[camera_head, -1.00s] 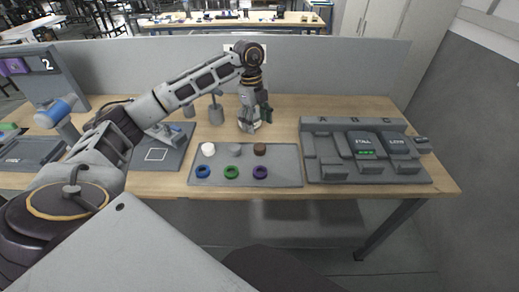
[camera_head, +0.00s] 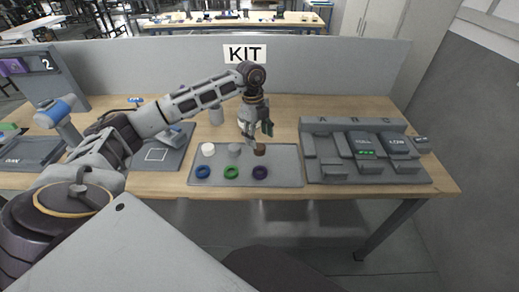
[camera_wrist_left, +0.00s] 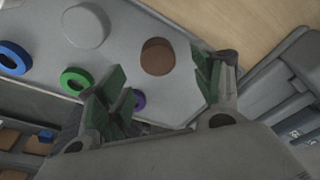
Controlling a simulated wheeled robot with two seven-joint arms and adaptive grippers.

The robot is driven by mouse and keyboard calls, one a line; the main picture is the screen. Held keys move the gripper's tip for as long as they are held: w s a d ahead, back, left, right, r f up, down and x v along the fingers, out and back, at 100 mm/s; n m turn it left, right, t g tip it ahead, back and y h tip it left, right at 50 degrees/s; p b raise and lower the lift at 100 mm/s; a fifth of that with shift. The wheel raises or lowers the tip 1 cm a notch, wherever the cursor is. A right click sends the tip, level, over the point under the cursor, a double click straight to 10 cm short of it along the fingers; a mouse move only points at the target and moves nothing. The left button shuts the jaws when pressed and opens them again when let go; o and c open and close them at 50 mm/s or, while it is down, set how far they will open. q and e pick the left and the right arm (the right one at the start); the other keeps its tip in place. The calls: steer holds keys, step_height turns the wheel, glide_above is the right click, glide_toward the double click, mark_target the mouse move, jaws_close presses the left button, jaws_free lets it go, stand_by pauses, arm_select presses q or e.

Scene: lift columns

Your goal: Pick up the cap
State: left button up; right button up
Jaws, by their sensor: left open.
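Three round discs that look like caps stand in the back row of a grey tray (camera_head: 215,180): a white one (camera_head: 208,149), a grey one (camera_head: 234,149) and a brown one (camera_head: 260,149). In the left wrist view the brown disc (camera_wrist_left: 157,57) lies ahead, between the lines of the two fingers, with the grey disc (camera_wrist_left: 86,26) to its left. My left gripper (camera_head: 257,136) is open and empty, just behind and above the brown disc, apart from it. Its green-padded fingers (camera_wrist_left: 160,88) are spread. My right gripper is not in view.
Blue (camera_head: 203,171), green (camera_head: 231,172) and purple (camera_head: 260,172) rings lie in the tray's front row. A grey fixture marked A, B, C (camera_head: 368,178) stands right of the tray. A grey partition with a KIT sign (camera_head: 244,54) rises behind.

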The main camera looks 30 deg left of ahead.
mark_target(259, 146)
arm_select(q)
steer(key=shift+s+d+f, duration=0.1)
steer(key=shift+d+f, duration=0.05)
steer(key=shift+f, duration=2.2)
steer(key=c, duration=1.1)
